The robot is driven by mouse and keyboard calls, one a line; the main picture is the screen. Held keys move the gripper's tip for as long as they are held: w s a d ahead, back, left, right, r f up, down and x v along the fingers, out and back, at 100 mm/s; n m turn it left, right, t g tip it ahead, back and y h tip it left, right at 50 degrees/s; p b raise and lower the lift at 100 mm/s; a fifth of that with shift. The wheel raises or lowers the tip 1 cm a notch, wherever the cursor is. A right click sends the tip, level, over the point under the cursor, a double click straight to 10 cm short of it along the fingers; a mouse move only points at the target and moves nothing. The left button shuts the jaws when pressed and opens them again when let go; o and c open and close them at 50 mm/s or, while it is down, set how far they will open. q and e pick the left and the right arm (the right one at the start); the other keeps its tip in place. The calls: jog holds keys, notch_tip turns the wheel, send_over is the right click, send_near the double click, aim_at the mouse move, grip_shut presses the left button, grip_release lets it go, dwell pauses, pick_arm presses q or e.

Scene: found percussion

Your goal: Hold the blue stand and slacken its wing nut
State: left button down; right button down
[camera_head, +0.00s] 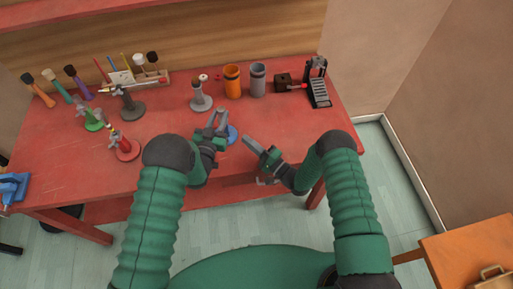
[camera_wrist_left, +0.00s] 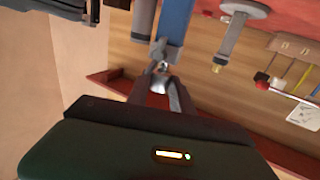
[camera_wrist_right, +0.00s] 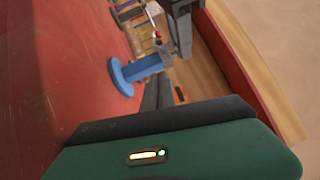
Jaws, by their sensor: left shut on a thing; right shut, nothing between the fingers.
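The blue stand shows its round base (camera_head: 232,134) on the red table near the front edge, partly behind my left gripper (camera_head: 217,120). In the left wrist view its blue post (camera_wrist_left: 176,20) runs to the fingers, beside a small shiny metal part. My left gripper is shut on the stand's upper part; the exact contact is hard to see. In the right wrist view the blue stand (camera_wrist_right: 124,76) has its post towards my grey left fingers. My right gripper (camera_head: 248,141) is shut and empty, just right of the stand and apart from it. I cannot clearly make out the wing nut.
A grey stand (camera_head: 200,104), an orange cup (camera_head: 232,83) and a grey cup (camera_head: 258,81) stand behind. A red stand (camera_head: 124,150), a green stand (camera_head: 91,122) and a dark grey stand (camera_head: 131,108) are left. A black rack (camera_head: 318,88) is back right. The table's front right is clear.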

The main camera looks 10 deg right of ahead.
jog(key=w+a, duration=0.1)
jog(key=a, duration=0.2)
jog(key=w+a+r, duration=0.1)
jog(key=a, duration=0.1)
jog(key=shift+w+r, duration=0.1)
jog(key=shift+w, duration=0.2)
jog(key=shift+a+r, duration=0.1)
jog(key=shift+a, duration=0.3)
jog(key=shift+w+a+m+t, duration=0.1)
jog(key=shift+a+m+t, duration=0.3)
jog(key=shift+a+m, duration=0.15)
pick_arm(q)
jog(key=shift+d, duration=0.1)
